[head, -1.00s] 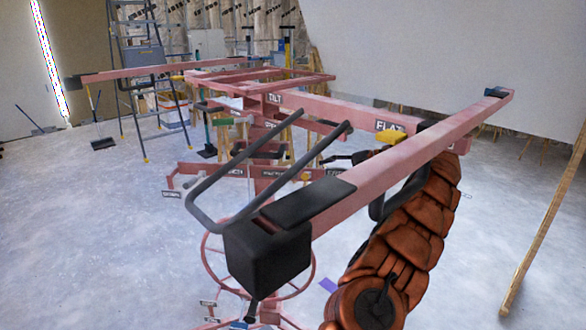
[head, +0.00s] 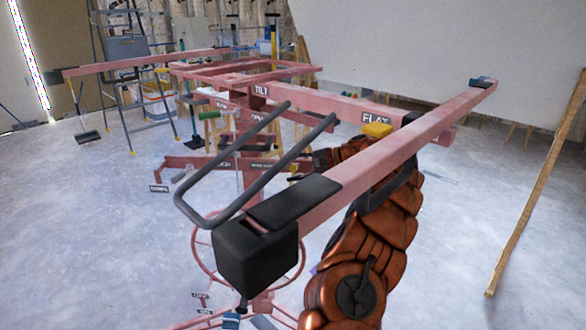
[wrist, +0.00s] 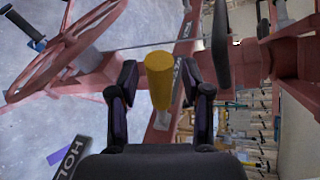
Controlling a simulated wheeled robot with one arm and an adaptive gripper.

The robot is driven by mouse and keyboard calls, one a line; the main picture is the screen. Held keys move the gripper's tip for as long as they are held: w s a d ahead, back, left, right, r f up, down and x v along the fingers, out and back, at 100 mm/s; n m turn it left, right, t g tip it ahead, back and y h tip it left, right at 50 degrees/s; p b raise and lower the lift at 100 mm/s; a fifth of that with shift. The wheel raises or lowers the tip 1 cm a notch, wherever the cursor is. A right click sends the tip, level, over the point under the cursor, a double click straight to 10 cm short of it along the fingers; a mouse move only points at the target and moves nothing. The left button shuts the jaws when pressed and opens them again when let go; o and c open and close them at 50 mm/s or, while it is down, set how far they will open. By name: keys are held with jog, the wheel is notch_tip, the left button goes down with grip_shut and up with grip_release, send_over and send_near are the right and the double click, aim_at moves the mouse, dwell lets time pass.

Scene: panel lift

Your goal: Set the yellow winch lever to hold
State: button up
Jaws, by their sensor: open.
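The yellow winch lever (wrist: 159,80) has a yellow grip on a grey shaft and stands in the middle of the wrist view. My gripper (wrist: 166,88) is open, with one dark finger on each side of the grip and visible gaps between. In the head view my gripper (head: 308,160) is at the lift's mast, and the lever's small yellow tip (head: 295,178) shows just below it. A black HOLD label (wrist: 72,158) is at the wrist view's lower left. A second label (wrist: 178,72), only partly readable, is behind the lever.
The pink panel lift (head: 350,105) fills the middle, with a long beam and black handle loop (head: 195,212) in front of my arm. A spoked handwheel (wrist: 75,50) is left of the lever. A yellow knob (head: 377,130) sits near the FLAT label. A stepladder (head: 125,70) stands behind.

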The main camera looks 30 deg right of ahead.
jog(key=shift+c, duration=0.5)
grip_shut()
